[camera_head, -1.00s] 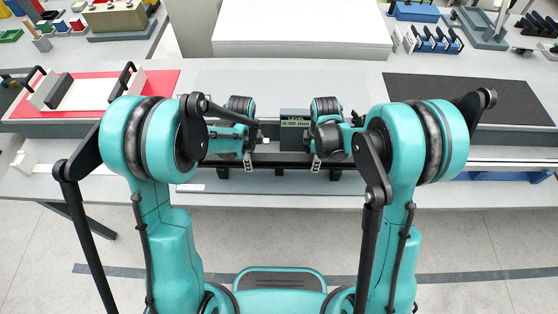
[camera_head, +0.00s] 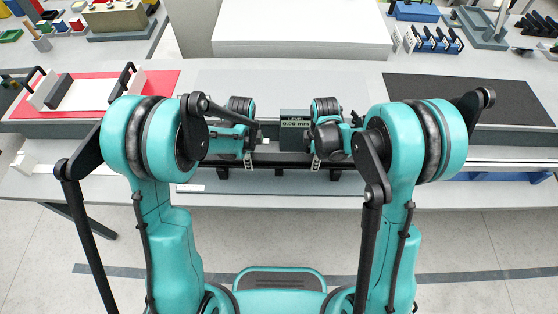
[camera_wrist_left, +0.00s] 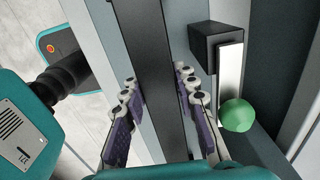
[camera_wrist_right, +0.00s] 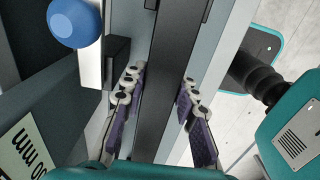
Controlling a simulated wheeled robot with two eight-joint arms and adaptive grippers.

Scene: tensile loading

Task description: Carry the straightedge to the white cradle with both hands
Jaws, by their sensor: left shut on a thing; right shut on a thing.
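The straightedge is a long dark bar (camera_head: 285,160) running left to right along the front of the bench. My left gripper (camera_head: 248,160) is shut on it left of the middle. In the left wrist view the bar (camera_wrist_left: 158,80) passes between the purple finger pads. My right gripper (camera_head: 316,162) is shut on it right of the middle, and the bar (camera_wrist_right: 162,80) lies between its pads in the right wrist view. A small white block (camera_head: 24,163) at the bench's far left looks like the white cradle, but I cannot be sure. My arms hide parts of the bar.
A grey display (camera_head: 295,122) reading 0.00 mm stands behind the bar. A green ball (camera_wrist_left: 236,115) and a blue ball (camera_wrist_right: 73,22) show beside the bar. A red mat (camera_head: 165,85) lies at left, a dark mat (camera_head: 460,95) at right, and a blue support (camera_head: 510,177) at front right.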

